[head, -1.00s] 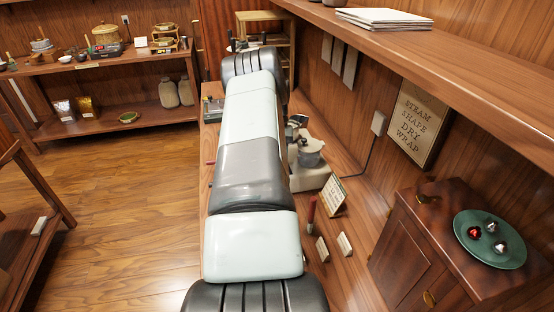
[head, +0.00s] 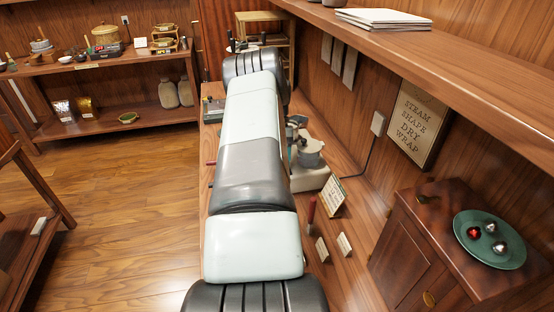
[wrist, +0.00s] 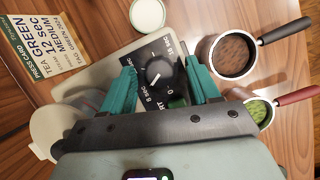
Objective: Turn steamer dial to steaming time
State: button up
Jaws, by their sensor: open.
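The steamer's black dial (wrist: 161,73) shows in the wrist view between my gripper's two green fingers. My gripper (wrist: 160,76) is open, with one finger on each side of the dial; I cannot tell whether they touch it. The pointer's exact setting is hard to read. The pale steamer (head: 308,178) shows in the head view, partly hidden by my arm. A press card (wrist: 45,40) reads "GREEN", "12 sec" and "MEDIUM"; it also stands by the steamer in the head view (head: 333,197).
In the wrist view, a black-handled metal basket (wrist: 233,57) and a red-handled one with green contents (wrist: 258,112) lie right of the dial. A round white-topped container (wrist: 147,13) is beyond it. A cabinet (head: 415,235) with a green plate (head: 470,253) stands at the right.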

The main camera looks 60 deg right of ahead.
jog(key=v, duration=1)
jog(key=shift+r, duration=0.35)
jog(key=shift+w+d, duration=0.15)
